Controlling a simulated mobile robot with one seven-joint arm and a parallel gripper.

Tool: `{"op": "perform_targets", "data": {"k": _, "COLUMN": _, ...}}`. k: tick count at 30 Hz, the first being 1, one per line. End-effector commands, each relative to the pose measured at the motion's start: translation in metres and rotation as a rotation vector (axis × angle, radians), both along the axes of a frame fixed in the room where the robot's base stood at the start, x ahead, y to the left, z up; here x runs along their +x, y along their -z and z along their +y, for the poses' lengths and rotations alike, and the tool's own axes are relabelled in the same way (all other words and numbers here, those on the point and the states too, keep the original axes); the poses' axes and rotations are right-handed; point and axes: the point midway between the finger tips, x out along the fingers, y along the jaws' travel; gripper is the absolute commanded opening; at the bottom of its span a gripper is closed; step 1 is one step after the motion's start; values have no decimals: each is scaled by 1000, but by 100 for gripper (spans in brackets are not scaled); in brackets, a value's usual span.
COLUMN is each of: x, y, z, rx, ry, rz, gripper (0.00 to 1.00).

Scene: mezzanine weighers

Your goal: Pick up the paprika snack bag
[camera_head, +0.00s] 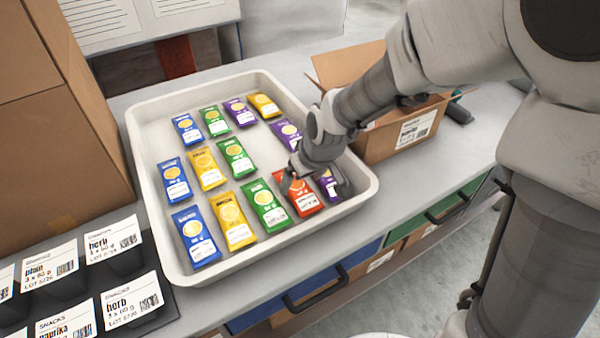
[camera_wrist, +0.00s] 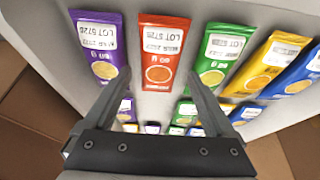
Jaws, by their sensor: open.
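A red-orange bag (camera_head: 299,194), the only one of that colour, lies flat in the front row of the white tray (camera_head: 362,190); its small print is not readable. It also shows in the wrist view (camera_wrist: 162,52), ahead of the fingertips and roughly centred between them. My gripper (camera_head: 316,178) is over the right front of the tray, open and empty, and hides part of the red bag and a purple bag. In the wrist view my gripper (camera_wrist: 160,82) has its fingers spread, with nothing between the tips.
A green bag (camera_head: 264,205) and a purple bag (camera_head: 328,185) flank the red one closely. More blue, yellow, green and purple bags lie in rows. An open cardboard box (camera_head: 385,140) stands right of the tray, a large carton (camera_head: 60,120) left. Label cards (camera_head: 110,245) stand front left.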

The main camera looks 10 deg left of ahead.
Motion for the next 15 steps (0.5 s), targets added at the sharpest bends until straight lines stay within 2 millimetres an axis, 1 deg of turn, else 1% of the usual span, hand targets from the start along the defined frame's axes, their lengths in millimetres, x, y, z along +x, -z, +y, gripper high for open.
{"op": "perform_targets", "data": {"k": 1, "x": 2, "y": 9, "z": 2, "rx": -1, "ry": -2, "rz": 3, "gripper": 90}}
{"op": "perform_targets", "data": {"k": 7, "x": 13, "y": 34, "z": 10, "rx": -1, "ry": -1, "rz": 3, "gripper": 90}}
{"op": "perform_targets", "data": {"k": 11, "x": 16, "y": 42, "z": 12, "rx": -1, "ry": 0, "rz": 2, "gripper": 90}}
{"op": "perform_targets", "data": {"k": 15, "x": 17, "y": 42, "z": 12, "rx": -1, "ry": 1, "rz": 0, "gripper": 90}}
